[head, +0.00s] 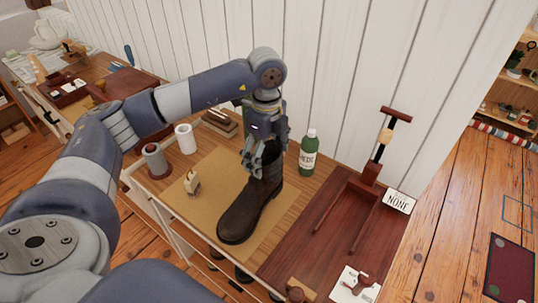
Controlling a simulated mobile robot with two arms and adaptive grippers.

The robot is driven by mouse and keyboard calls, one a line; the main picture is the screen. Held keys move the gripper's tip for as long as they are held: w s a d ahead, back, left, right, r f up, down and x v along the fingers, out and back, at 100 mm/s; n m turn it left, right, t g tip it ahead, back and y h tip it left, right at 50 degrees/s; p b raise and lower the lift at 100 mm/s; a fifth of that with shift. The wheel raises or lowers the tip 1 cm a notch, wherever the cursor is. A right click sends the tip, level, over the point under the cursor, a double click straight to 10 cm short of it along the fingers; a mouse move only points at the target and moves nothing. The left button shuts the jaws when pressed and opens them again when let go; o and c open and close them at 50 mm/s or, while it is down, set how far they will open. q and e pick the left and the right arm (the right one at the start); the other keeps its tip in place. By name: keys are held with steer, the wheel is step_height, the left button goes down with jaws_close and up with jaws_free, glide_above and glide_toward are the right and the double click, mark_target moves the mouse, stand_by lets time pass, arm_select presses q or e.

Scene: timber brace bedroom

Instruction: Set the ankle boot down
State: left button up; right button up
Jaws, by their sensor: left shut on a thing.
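A dark brown ankle boot (248,212) stands upright over a tan mat (205,210) on the wooden bench, its toe pointing to the lower left. I cannot tell whether its sole touches the mat. My left gripper (256,165) points down from above and is shut on the top of the boot's shaft. The fingers hide part of the shaft's upper edge. My right gripper is not in view.
A green bottle (308,153) stands right of the boot, near the white wall. A wooden stand (362,190) lies farther right. A white cup (185,138) and a small wooden brush-like item (192,184) are to the left. The mat's left part is mostly clear.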

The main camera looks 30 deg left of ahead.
mark_target(269, 159)
arm_select(q)
steer(key=shift+w+a+f, duration=0.1)
steer(key=shift+w+a, duration=0.1)
steer(key=shift+w, duration=0.75)
step_height(269, 159, down, 3)
steer(key=shift+r+p, duration=0.1)
steer(key=shift+p, duration=0.75)
steer(key=shift+f, duration=0.35)
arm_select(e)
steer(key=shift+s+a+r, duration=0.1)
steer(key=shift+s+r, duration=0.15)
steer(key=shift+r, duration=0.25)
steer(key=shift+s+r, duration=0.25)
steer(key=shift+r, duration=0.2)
arm_select(q)
steer(key=o, duration=2)
steer(key=shift+s, duration=0.1)
